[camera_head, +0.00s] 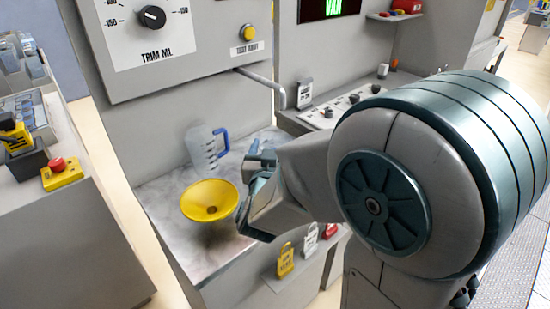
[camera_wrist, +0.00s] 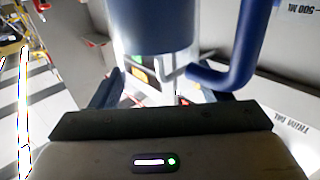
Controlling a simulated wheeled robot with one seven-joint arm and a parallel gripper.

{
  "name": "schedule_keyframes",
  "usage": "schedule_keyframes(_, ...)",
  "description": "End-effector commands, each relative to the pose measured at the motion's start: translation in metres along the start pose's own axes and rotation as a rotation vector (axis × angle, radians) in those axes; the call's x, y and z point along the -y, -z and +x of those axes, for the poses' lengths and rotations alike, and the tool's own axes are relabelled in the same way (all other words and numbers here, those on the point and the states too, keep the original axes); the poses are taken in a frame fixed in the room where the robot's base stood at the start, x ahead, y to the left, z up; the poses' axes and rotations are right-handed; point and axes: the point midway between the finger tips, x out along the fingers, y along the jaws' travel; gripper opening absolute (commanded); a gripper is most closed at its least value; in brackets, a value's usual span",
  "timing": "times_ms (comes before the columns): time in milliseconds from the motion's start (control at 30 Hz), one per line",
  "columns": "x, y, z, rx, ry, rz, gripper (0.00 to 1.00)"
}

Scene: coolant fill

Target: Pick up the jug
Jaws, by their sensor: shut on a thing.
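The jug (camera_head: 203,148) is a clear measuring jug with dark marks and a blue handle (camera_head: 223,141). In the head view it shows over the back of the grey worktop, upper left of my gripper (camera_head: 250,195). In the wrist view the jug's bluish body (camera_wrist: 152,28) fills the top middle, in front of my fingers, with its blue handle (camera_wrist: 240,55) on the right. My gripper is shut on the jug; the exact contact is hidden. I cannot tell whether the jug's base touches the worktop.
A yellow funnel (camera_head: 210,200) is close left of my gripper in the head view. The worktop (camera_head: 168,196) is bare around it. A panel with a dial (camera_head: 152,17) overhangs behind. A red button on a yellow box (camera_head: 62,173) is at left; padlocks (camera_head: 286,260) hang in front.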

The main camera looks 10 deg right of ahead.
Motion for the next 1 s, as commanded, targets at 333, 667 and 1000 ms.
schedule_keyframes(333, -0.001, -0.004, -0.033, -0.001, 0.005, 0.009, 0.05)
schedule_keyframes(667, -0.001, -0.002, -0.06, 0.0, 0.003, 0.004, 0.05)
schedule_keyframes(1000, -0.001, 0.001, -0.066, 0.001, 0.003, 0.001, 0.05)
